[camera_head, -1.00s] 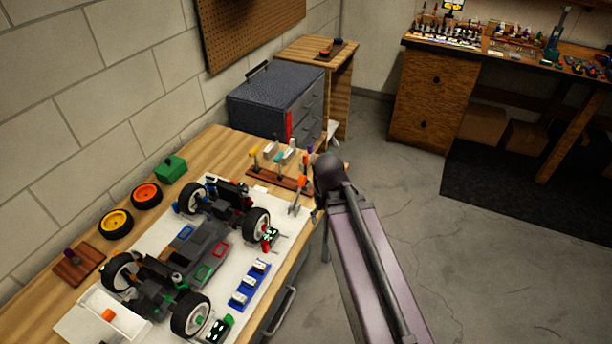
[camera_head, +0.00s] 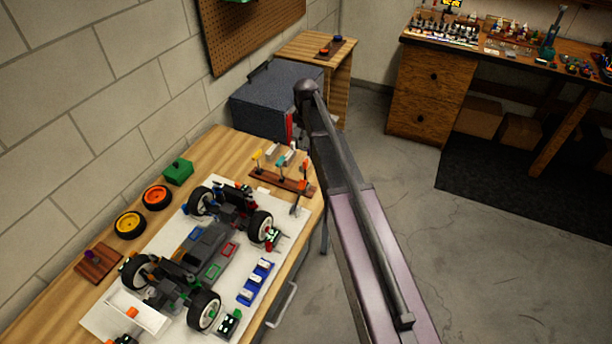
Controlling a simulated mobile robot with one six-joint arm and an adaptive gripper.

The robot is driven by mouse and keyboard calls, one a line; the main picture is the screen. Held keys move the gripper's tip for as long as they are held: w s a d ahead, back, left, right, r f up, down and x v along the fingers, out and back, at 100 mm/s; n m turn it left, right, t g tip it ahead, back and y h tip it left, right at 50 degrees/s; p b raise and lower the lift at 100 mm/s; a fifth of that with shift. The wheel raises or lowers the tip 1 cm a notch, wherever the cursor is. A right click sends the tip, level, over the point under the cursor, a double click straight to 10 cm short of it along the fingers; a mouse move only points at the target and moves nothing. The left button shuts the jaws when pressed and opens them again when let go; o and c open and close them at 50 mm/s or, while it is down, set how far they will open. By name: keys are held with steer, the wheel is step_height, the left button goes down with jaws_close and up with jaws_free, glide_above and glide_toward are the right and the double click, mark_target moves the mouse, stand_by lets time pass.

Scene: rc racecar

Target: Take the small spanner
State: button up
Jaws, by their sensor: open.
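A brown wooden tool rack (camera_head: 266,177) stands at the far right of the wooden workbench, holding several upright tools with yellow, teal and orange handles. A small grey tool (camera_head: 295,208) lies or leans just in front of the rack's right end, near the bench edge. It may be the small spanner, but it is too small to tell. My arm rises from the bottom right and passes close to the right end of the rack in the picture. My gripper is not visible; the arm hides the area behind it.
A partly built RC car (camera_head: 205,245) fills the white mat (camera_head: 103,318). A blue tray (camera_head: 253,283), yellow wheel (camera_head: 130,225), orange wheel (camera_head: 157,197) and green box (camera_head: 178,172) lie around it. A dark tool chest (camera_head: 262,100) stands behind. The floor at right is open.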

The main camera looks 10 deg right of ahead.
mark_target(305, 161)
steer(key=shift+f, duration=0.15)
step_height(305, 161, down, 8)
steer(key=b, duration=0.8)
steer(key=shift+f+b, duration=0.2)
steer(key=shift+b, duration=0.2)
steer(key=shift+f, duration=0.1)
stand_by(0.4)
steer(key=f+b, duration=0.3)
steer(key=shift+w, duration=0.4)
steer(key=shift+f+b, duration=1)
steer(key=shift+b, duration=0.1)
jaws_close()
